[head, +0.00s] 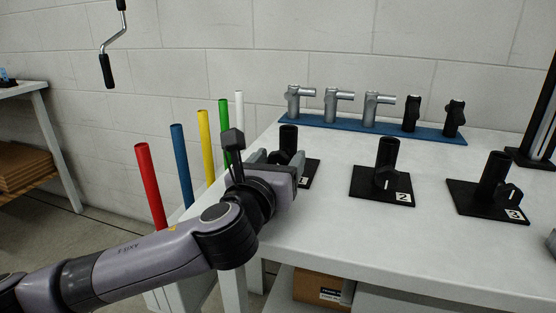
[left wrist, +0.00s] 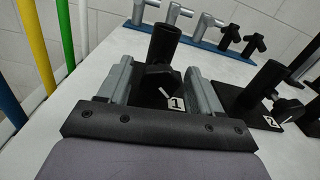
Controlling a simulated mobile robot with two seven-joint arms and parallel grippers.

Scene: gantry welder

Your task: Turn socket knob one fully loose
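Socket one is a black upright tube (head: 289,138) on a black base plate (head: 313,171), at the near left of the white table. In the left wrist view its tube (left wrist: 166,42) stands just beyond its black knob (left wrist: 160,78), with a label "1" (left wrist: 176,103) on the plate. My left gripper (head: 278,158) is at socket one and hides the knob in the head view. In the left wrist view its two grey fingers (left wrist: 158,72) stand apart, one on each side of the knob, with gaps visible. My right gripper is not in view.
Socket two (head: 387,155) and socket three (head: 493,172) stand to the right on their own plates. A blue rack (head: 340,122) with several silver and black fittings lies at the back. Coloured tubes (head: 203,145) stand left of the table. The front tabletop is clear.

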